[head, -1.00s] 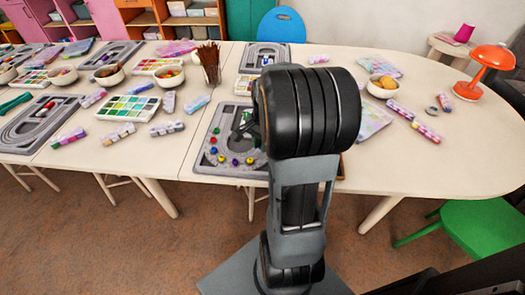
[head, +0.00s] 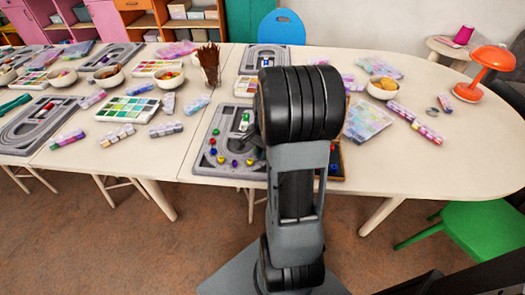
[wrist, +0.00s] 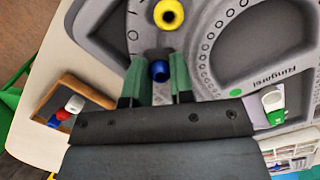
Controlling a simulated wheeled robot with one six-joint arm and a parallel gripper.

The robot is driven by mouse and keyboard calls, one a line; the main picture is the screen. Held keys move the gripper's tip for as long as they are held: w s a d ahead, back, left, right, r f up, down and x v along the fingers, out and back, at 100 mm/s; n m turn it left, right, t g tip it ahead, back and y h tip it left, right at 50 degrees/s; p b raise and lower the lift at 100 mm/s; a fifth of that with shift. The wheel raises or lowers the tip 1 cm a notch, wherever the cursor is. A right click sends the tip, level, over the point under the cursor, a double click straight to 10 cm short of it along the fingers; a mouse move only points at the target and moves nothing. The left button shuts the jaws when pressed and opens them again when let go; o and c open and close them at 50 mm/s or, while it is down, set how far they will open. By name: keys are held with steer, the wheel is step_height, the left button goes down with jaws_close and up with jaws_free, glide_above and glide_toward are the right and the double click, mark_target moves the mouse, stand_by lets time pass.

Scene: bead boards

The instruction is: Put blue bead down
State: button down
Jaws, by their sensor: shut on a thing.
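In the wrist view my gripper (wrist: 157,62) has its two green fingers on either side of a blue bead (wrist: 159,71). The grey bead board (wrist: 215,20) lies below, with a yellow bead (wrist: 168,14) on it just beyond the blue bead. I cannot tell whether the held bead touches the board. In the head view the same board (head: 203,168) stands left of my arm, with several coloured beads along its near groove, among them a red bead (head: 213,141). My arm hides the gripper and held bead there.
A wooden tray (wrist: 50,85) with red, white and blue beads lies beside the board. A green and white piece (wrist: 272,98) sits on the board's other side.

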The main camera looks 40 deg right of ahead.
steer(key=shift+s+a+f, duration=0.1)
steer(key=shift+s+f, duration=0.1)
steer(key=shift+f, duration=0.35)
steer(key=c, duration=1)
jaws_free()
steer(key=shift+f+b, duration=0.15)
steer(key=shift+b, duration=0.15)
step_height(320, 180, up, 13)
steer(key=d+p, duration=0.1)
steer(key=p, duration=0.2)
steer(key=s+a+n+t, duration=0.1)
steer(key=s+a+n, duration=0.1)
steer(key=a+n, duration=0.3)
steer(key=s+a+n+t+h, duration=0.1)
steer(key=s+a+n, duration=0.1)
steer(key=a+n, duration=0.3)
steer(key=s+a+n+t, duration=0.1)
steer(key=a+n, duration=0.3)
steer(key=a, duration=0.4)
steer(key=shift+s+a+n, duration=0.35)
steer(key=shift+s+n, duration=0.05)
steer(key=shift+s, duration=0.25)
steer(key=shift+r, duration=0.2)
